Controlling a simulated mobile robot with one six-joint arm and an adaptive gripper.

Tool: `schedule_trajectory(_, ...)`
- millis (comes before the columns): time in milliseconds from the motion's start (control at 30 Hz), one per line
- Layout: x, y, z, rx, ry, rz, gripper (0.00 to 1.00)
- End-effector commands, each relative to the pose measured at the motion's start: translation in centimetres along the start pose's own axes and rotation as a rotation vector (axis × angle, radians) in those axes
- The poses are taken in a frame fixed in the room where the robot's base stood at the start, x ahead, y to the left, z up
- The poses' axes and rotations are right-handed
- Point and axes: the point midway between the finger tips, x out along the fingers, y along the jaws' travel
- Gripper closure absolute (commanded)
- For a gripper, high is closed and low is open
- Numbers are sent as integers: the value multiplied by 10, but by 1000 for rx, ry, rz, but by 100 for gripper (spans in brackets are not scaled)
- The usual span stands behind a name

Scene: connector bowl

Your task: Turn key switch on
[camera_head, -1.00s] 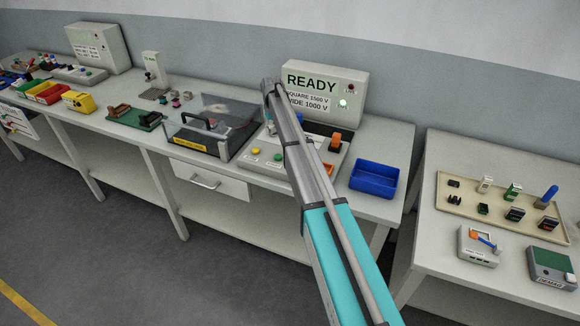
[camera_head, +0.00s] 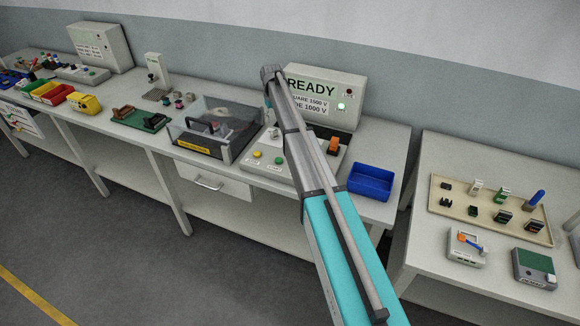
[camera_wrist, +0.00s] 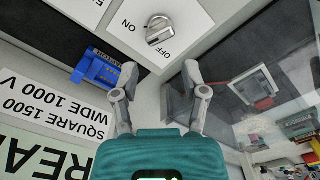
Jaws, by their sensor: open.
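The key switch (camera_wrist: 160,29) is a silver key on a pale plate marked ON and OFF, at the top of the wrist view, which shows the scene upside down. No finger visibly touches the key. In the head view my own arm hides the fingers.
A blue adaptor (camera_wrist: 101,69) sits beside the left finger in the wrist view. The clear-lidded box (camera_head: 214,127) stands left of the control panel. Behind is the READY box (camera_head: 347,97) with a lit green lamp. A blue bin (camera_head: 371,181) stands to the right.

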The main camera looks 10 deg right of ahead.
Motion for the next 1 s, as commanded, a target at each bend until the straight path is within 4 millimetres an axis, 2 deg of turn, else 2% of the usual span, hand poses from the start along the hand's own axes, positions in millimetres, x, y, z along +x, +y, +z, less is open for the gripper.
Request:
schedule_trajectory(100,-15,0,0,0,0,0,43)
schedule_trajectory(800,-67,0,0,0,0,0,43)
schedule_trajectory(867,-58,-2,11,3,0,0,43)
schedule_trajectory(1000,-53,-4,27,8,0,0,43)
